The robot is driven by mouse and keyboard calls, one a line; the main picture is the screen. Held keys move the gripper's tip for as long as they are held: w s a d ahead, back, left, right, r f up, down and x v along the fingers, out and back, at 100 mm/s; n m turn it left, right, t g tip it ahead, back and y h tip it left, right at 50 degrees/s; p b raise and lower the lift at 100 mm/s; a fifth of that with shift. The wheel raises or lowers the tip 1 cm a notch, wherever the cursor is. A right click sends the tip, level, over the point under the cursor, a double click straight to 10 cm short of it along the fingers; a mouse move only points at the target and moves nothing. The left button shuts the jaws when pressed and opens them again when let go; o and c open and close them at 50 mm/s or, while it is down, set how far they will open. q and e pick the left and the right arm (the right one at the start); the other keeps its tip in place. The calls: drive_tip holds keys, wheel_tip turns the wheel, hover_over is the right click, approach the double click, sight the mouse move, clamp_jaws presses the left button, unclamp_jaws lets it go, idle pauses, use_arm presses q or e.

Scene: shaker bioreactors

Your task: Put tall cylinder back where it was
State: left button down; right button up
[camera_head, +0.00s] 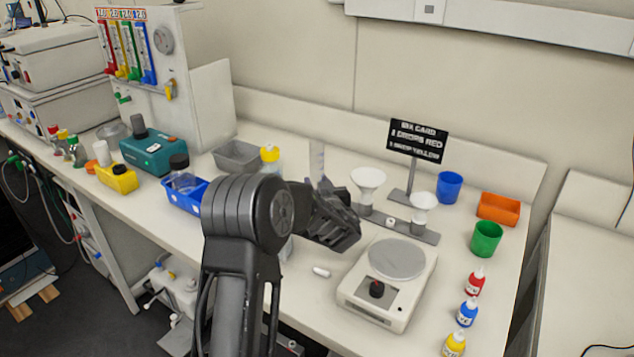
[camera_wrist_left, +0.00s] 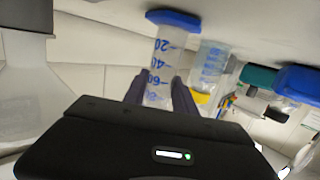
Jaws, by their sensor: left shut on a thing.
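The tall cylinder is clear, with blue graduations and a blue base. In the left wrist view the cylinder (camera_wrist_left: 160,62) runs between the fingers of my left gripper (camera_wrist_left: 158,88), its base toward the bench surface at the top of the picture. In the head view only the clear upper part of the cylinder (camera_head: 317,160) shows above my left gripper (camera_head: 328,205); the gripper and arm hide its lower part. The left gripper is shut on it. I cannot tell whether its base touches the bench. My right gripper is not in view.
A yellow-capped bottle (camera_head: 270,160) and a grey tray (camera_head: 238,155) stand behind left. A funnel stand (camera_head: 408,230) is close on the right, with a balance (camera_head: 388,280) in front. A small white piece (camera_head: 321,271) lies on the bench. A blue bin (camera_head: 183,198) is left.

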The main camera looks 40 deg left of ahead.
use_arm(q)
drive_tip(key=shift+f, duration=0.15)
drive_tip(key=shift+f+b, duration=0.1)
drive_tip(key=shift+b, duration=0.35)
drive_tip(key=c, duration=1)
unclamp_jaws()
drive_tip(key=shift+r+p, duration=0.3)
drive_tip(key=shift+p, duration=0.25)
drive_tip(key=b+v, duration=0.1)
drive_tip(key=v, duration=0.2)
drive_tip(key=b+v, duration=0.2)
drive_tip(key=v, duration=0.1)
drive_tip(key=shift+s+d+f, duration=0.15)
drive_tip(key=shift+f, duration=0.05)
drive_tip(key=shift+s+d+r, duration=0.2)
drive_tip(key=shift+s+d, duration=0.15)
drive_tip(key=shift+d, duration=0.1)
